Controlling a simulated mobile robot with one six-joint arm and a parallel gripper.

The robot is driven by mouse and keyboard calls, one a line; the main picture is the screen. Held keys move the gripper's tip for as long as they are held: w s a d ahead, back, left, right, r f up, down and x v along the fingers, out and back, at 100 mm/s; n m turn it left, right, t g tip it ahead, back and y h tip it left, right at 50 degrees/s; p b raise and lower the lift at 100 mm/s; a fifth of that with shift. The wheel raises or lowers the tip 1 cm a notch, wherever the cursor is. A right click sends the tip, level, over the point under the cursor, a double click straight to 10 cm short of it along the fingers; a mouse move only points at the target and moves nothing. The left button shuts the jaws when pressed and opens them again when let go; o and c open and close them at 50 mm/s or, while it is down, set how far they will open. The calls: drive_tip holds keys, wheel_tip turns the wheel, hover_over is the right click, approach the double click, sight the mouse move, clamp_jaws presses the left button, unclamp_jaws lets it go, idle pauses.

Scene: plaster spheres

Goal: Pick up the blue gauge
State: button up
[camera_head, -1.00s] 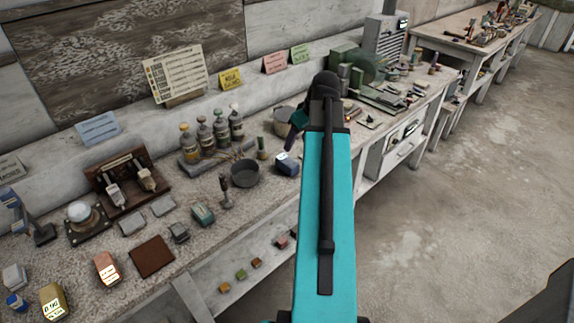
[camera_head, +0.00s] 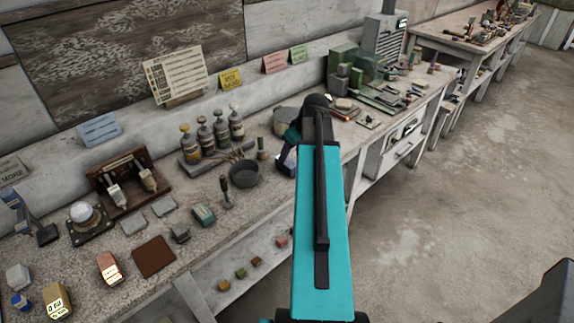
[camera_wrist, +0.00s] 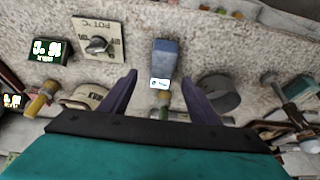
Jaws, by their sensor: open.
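A blue block with a white label, which looks like the blue gauge (camera_wrist: 165,55), lies on the speckled bench top in the wrist view. It sits ahead of and between my gripper's (camera_wrist: 158,77) two purple fingers, which are spread apart with nothing held. I cannot tell how far above the bench the fingers are. In the head view the gauge (camera_head: 284,165) is partly hidden beside my gripper and teal arm, next to the dark round pan.
In the wrist view a dial plate (camera_wrist: 97,40) and a digital display (camera_wrist: 48,51) lie left of the gauge. A grey round container (camera_wrist: 218,93) is close on the right. In the head view, several bottles (camera_head: 221,132) stand behind the dark pan (camera_head: 245,174).

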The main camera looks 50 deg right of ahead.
sight(287, 161)
drive_tip(key=shift+w+f, duration=0.25)
drive_tip(key=shift+f, duration=0.35)
drive_tip(key=shift+p+x, duration=1.25)
drive_tip(key=shift+x, duration=1.1)
drive_tip(key=shift+w+a+f, duration=0.1)
drive_tip(key=shift+a+f, duration=0.1)
drive_tip(key=shift+f, duration=0.05)
drive_tip(key=shift+f, duration=0.25)
drive_tip(key=c, duration=1.4)
drive_tip(key=shift+o, duration=0.2)
drive_tip(key=shift+r, duration=0.15)
